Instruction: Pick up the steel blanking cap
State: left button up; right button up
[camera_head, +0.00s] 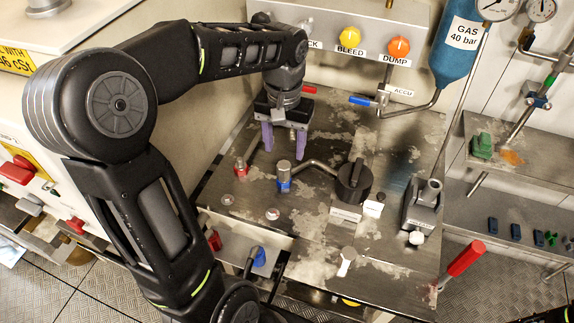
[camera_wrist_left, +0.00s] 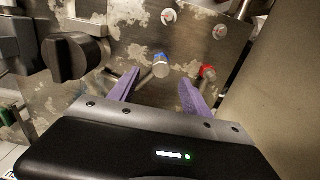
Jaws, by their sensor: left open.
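A short steel cylinder, which looks like the steel blanking cap (camera_head: 284,167), stands upright on a blue-collared fitting (camera_head: 284,185) on the worn steel bench top. In the left wrist view the cap (camera_wrist_left: 160,68) shows between and just beyond the purple fingertips. My left gripper (camera_head: 285,145) points down with its fingers apart and empty. It is above and behind the cap in the head view, and I see no contact. A red-collared fitting (camera_head: 241,168) stands to the left of the cap; it also shows in the left wrist view (camera_wrist_left: 208,72). My right gripper is not seen.
A bent pipe (camera_head: 320,166) runs beside the blue fitting. A black knob (camera_head: 354,182) stands to its right. A valve with a blue handle (camera_head: 362,100) is behind. The bench's right part holds a grey clamp-like device (camera_head: 424,205).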

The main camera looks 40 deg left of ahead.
aim_at(284, 165)
pick_arm(q)
jog(key=shift+f, duration=1.35)
jog(key=shift+f, duration=0.1)
jog(key=f, duration=0.5)
jog(key=shift+w+a+p, duration=0.1)
jog(key=shift+a+p, duration=0.1)
jog(key=shift+p, duration=0.2)
jog(key=shift+c, duration=0.6)
grip_shut()
